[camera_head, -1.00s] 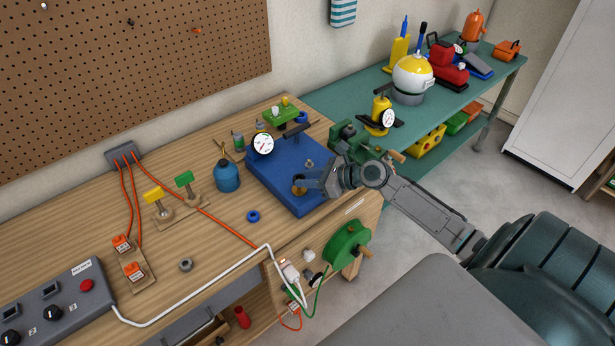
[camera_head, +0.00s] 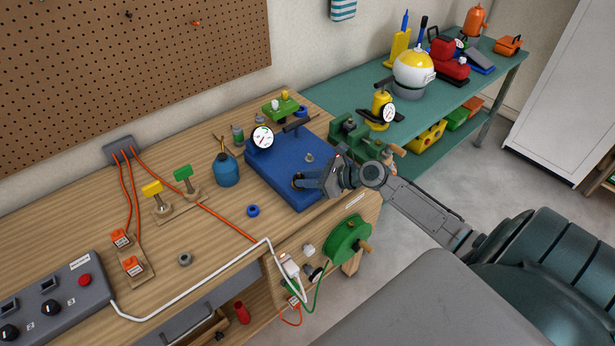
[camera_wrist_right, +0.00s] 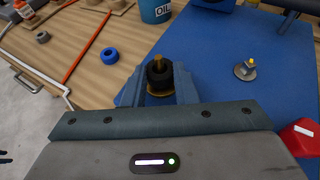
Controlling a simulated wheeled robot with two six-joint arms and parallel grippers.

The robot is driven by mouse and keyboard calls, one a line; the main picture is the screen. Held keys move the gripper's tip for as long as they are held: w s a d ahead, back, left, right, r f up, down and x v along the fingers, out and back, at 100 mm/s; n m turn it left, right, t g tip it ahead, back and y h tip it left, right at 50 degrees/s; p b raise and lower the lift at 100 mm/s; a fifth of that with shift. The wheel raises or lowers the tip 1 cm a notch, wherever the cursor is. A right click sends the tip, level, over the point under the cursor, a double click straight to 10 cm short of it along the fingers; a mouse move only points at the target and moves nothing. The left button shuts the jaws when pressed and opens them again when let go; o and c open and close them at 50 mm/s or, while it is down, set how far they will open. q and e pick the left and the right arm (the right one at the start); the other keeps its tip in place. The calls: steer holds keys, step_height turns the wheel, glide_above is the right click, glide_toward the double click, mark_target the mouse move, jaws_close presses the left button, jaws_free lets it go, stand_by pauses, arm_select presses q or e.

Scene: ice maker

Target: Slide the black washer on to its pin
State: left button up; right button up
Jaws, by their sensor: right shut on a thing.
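In the right wrist view the black washer (camera_wrist_right: 159,76) is between the two fingers of my right gripper (camera_wrist_right: 158,84), which is shut on it. A brass pin tip (camera_wrist_right: 158,61) shows above the washer, which appears to be around it. A gold-coloured disc (camera_wrist_right: 160,92) shows just below the washer. The washer is mostly hidden there by the fingers. My left gripper is not in view.
A pin with a nut-like foot (camera_wrist_right: 246,69) stands on the plate. A blue ring (camera_head: 253,211) and a grey nut (camera_head: 184,259) lie on the wooden bench. A gauge (camera_head: 262,137), an oil can (camera_head: 226,170) and a green wheel (camera_head: 347,240) are nearby.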

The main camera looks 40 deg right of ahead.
steer(key=shift+f, duration=0.35)
steer(key=o, duration=1)
steer(key=shift+d+r, duration=0.1)
steer(key=shift+s+d+r+b, duration=0.1)
steer(key=shift+s+d+b, duration=0.25)
steer(key=shift+s, duration=0.2)
steer(key=v, duration=0.9)
steer(key=shift+r+p, duration=0.3)
steer(key=shift+s, duration=0.1)
